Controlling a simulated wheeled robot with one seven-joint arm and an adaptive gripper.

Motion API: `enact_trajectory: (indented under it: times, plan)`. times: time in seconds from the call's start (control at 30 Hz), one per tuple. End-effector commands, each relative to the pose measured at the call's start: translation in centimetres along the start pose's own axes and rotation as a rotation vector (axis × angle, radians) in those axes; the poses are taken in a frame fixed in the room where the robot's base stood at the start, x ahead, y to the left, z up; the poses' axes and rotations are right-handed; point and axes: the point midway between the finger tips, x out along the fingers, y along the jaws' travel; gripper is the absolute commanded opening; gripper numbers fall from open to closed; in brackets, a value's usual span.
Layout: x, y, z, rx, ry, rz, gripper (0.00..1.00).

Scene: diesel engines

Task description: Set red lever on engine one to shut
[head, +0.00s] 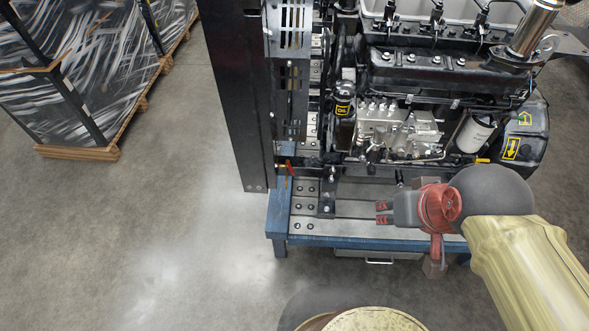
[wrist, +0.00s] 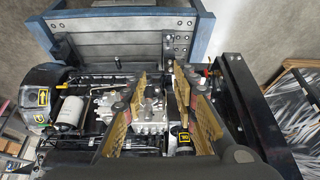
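A small red lever (head: 290,168) shows at the left end of the engine (head: 400,130), above the blue-framed bench and beside a dark upright post. In the head view it looks tilted close to upright. The red lever is also small in the wrist view (wrist: 208,71), to the right of my fingers. My gripper (head: 382,212) is to the right of the lever and in front of the engine, pointing left. In the wrist view my gripper (wrist: 160,75) has its two fingers spread apart with nothing held between them. The lever's exact setting is too small to tell.
The blue-framed bench (head: 277,222) carries the engine. A tall dark post (head: 238,100) stands just left of the lever. Wrapped crates on a wooden pallet (head: 80,153) stand at the far left. Open concrete floor (head: 170,220) lies between them.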

Motion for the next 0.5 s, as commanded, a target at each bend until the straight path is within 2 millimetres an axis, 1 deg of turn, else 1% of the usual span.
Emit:
enact_trajectory:
  times: [0.03,0.27,0.47,0.5]
  plan:
    - [0.6,-0.2,-0.1,-0.001,-0.023,-0.004,0.29]
    - [2.7,-1.2,-0.8,-0.013,-0.093,-0.029,0.29]
    - [5.3,-2.7,-1.9,-0.028,-0.162,-0.062,0.29]
    - [6.0,-3.1,-2.1,-0.032,-0.178,-0.071,0.29]
